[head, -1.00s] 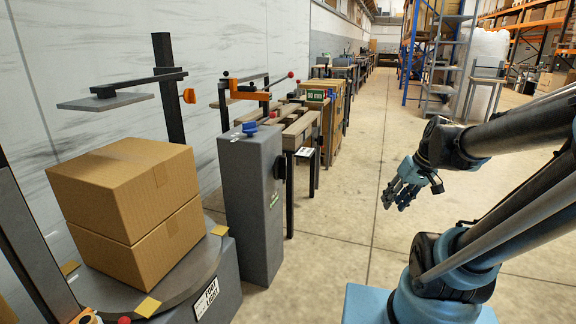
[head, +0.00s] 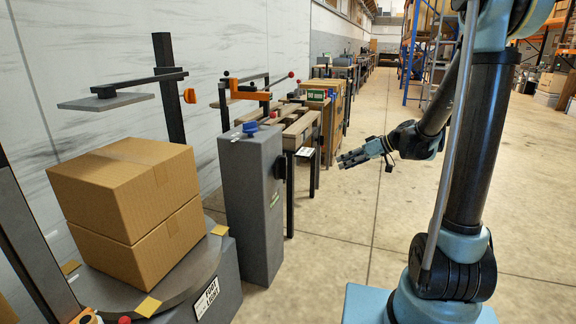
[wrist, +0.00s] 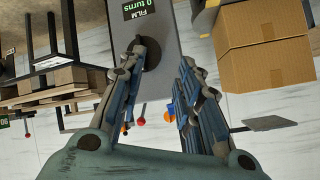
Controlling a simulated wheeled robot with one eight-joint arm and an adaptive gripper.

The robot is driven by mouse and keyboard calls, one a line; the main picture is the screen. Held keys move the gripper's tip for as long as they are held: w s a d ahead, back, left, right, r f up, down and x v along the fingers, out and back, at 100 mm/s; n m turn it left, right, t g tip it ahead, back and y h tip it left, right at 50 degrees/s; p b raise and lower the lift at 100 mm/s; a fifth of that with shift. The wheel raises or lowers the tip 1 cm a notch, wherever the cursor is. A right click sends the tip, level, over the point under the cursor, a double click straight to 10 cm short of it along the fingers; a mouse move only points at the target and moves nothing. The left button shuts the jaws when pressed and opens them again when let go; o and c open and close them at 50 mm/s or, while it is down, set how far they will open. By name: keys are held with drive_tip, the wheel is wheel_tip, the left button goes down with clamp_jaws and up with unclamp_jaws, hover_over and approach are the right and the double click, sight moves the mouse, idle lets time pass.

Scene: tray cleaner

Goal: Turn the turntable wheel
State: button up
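The turntable (head: 205,262) is a dark round platform at the lower left, with two stacked cardboard boxes (head: 125,200) on it. A grey pillar (head: 248,210) stands to its right. A dark round knob or wheel (head: 279,168) is on the pillar's right face. It also shows in the wrist view (wrist: 149,54), below a green "FILM 0 turns" display (wrist: 142,10). My gripper (head: 345,160) is in the air to the right of the pillar, pointing towards it. In the wrist view my gripper (wrist: 162,62) is open and empty, its left finger partly overlapping the knob.
A blue knob (head: 250,128) sits on the pillar's top. A worktable with wooden slats (head: 298,130) stands behind the pillar. A flat plate on an arm (head: 105,101) hangs above the boxes. The concrete floor (head: 335,240) between pillar and my base is clear.

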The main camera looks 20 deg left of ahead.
drive_tip(key=w+a+f+n+y, duration=0.3)
drive_tip(key=w+a, duration=0.3)
drive_tip(key=w, duration=0.1)
drive_tip(key=n+y, duration=0.3)
drive_tip(key=y, duration=0.1)
approach(280, 168)
drive_tip(key=w+a+r, duration=0.1)
drive_tip(key=a+r, duration=0.2)
drive_tip(key=a, duration=0.3)
drive_tip(key=shift+w+a+g, duration=0.25)
drive_tip(key=shift+g, duration=0.15)
drive_tip(key=shift+r, duration=0.15)
clamp_jaws()
